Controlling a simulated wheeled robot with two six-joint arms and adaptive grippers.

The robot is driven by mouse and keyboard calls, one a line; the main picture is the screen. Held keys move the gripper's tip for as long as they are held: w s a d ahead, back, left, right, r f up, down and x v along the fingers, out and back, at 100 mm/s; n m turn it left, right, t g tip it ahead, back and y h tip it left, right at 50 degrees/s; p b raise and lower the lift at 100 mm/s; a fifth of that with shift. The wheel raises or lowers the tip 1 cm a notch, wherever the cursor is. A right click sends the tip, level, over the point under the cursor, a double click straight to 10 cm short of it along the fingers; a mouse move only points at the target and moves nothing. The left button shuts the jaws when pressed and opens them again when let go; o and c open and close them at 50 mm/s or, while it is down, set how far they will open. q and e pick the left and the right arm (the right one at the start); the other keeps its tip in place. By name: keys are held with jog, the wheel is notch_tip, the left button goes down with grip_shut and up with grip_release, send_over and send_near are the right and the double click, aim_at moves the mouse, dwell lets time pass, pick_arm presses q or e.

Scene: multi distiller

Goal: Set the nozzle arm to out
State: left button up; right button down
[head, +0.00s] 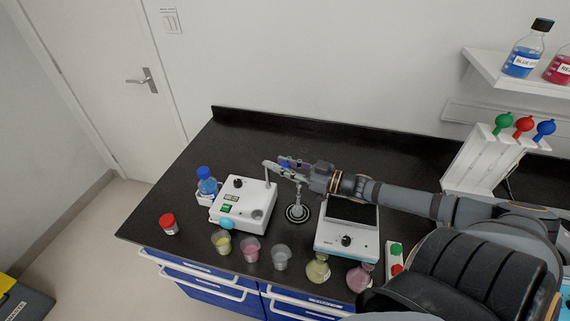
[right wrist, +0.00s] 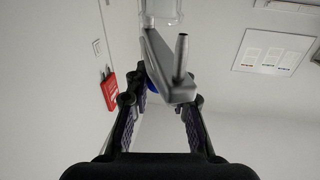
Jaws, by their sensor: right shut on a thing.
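The white distiller (head: 240,208) stands at the left of the black bench, with a dark knob and a green switch on its top. A slim post with a pale nozzle arm (head: 268,172) rises at its back right corner. My right gripper (head: 288,166) reaches in from the right at the nozzle arm, above a small round black stand. In the right wrist view the grey nozzle arm (right wrist: 163,65) lies between my two fingers (right wrist: 160,92), which are shut on it. The exact contact is partly hidden in the head view. My left gripper is not in view.
Several cups, including a yellow one (head: 221,242), and a yellow flask (head: 317,269) stand along the front edge. A blue-capped bottle (head: 207,184) and a red-capped jar (head: 168,224) are at the left. A white stirrer (head: 338,237) stands beneath my right arm.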

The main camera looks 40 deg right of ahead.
jog(key=shift+d+f+n+g+y+b, duration=0.15)
jog(key=shift+n+g+y+b, duration=0.15)
jog(key=shift+n+y+b, duration=0.15)
jog(key=shift+d+f+n+g+y+b, duration=0.1)
jog(key=shift+f+n+g+y+b, duration=0.05)
jog(key=shift+n+g+y+b, duration=0.25)
jog(key=shift+w+d+r+y, duration=0.1)
jog(key=shift+y, duration=0.15)
jog(key=shift+r+n+b, duration=0.1)
jog(key=shift+n+b, duration=0.15)
jog(key=shift+b, duration=0.05)
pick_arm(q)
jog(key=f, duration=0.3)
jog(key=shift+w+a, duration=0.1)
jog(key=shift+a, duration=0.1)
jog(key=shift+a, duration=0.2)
pick_arm(e)
jog(key=c, duration=1.1)
grip_release()
jog(key=shift+w, duration=0.15)
jog(key=shift+c, duration=0.2)
